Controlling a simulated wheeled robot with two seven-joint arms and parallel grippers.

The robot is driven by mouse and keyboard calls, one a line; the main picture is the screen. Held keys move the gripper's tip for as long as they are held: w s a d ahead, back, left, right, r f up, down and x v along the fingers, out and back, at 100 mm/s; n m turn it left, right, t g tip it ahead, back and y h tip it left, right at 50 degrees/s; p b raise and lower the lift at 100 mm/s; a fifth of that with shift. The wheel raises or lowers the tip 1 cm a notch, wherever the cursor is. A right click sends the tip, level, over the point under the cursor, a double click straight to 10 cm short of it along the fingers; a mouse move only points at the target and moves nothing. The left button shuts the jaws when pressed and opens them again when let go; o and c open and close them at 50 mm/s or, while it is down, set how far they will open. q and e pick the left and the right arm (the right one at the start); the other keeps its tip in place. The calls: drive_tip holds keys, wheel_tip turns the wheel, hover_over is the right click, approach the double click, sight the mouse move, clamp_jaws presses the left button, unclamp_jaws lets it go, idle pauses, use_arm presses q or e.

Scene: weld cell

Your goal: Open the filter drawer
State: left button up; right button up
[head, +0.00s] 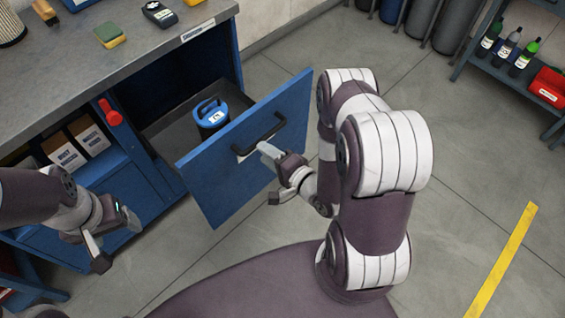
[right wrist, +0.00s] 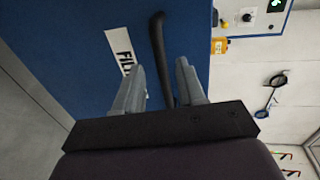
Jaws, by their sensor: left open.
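The filter drawer (head: 222,172) has a blue front and stands pulled well out of the bench cabinet. Its black bar handle (head: 262,135) is on the front; in the right wrist view the handle (right wrist: 158,45) runs beside a white label (right wrist: 119,50) starting "FIL". My right gripper (head: 269,174) is open in front of the drawer, one finger close to the handle. In the right wrist view the handle appears between the spread fingers (right wrist: 159,85); I cannot tell whether they touch it. My left gripper (head: 116,240) is open and empty, left of the drawer.
The grey bench top (head: 150,62) carries a sponge (head: 109,35) and tools. A red handle (head: 109,112) juts out beside shelved boxes (head: 88,135). Floor right of my right arm is clear, up to a bottle rack (head: 515,80).

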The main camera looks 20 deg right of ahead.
drive_tip(key=v, duration=0.7)
